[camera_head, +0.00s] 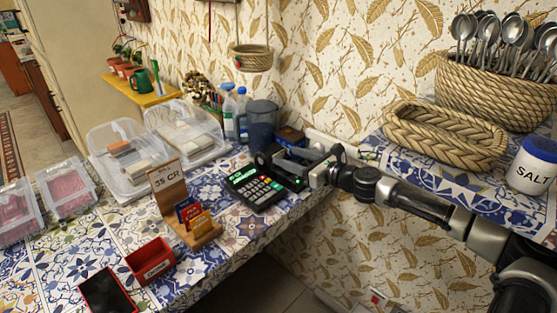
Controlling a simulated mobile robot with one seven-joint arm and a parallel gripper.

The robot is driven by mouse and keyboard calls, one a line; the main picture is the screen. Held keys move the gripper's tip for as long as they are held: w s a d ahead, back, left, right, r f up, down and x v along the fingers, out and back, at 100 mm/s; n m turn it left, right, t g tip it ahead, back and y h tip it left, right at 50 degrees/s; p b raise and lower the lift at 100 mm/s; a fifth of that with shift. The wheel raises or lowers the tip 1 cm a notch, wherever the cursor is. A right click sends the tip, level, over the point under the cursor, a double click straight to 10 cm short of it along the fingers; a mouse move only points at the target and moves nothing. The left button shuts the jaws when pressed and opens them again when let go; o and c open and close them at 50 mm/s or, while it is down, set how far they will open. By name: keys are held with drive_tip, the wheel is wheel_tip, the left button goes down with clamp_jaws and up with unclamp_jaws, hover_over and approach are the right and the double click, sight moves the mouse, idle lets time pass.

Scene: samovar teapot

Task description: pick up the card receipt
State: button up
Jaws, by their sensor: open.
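I cannot make out a card receipt for certain. A black card terminal (258,190) with a keypad and a small pale green-lit screen lies on the blue-and-white tiled counter. Any paper at its far end is too small to tell or hidden. My gripper (280,170) is open, reaching in from the right, with its dark fingers pointing left just beyond the terminal's right side. I see nothing between the fingers, and I cannot tell whether they touch the terminal.
A dark pitcher (262,124) and bottles (229,114) stand behind my gripper. A wooden sign stand with cards (205,227), a red box (152,263) and a red-edged dark device (107,291) lie left and in front. Clear plastic containers (118,140) stand farther back. The counter's edge is close below the terminal.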

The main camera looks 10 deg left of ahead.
drive_tip(key=shift+x, duration=1.45)
drive_tip(key=shift+d, duration=0.1)
drive_tip(key=c, duration=0.8)
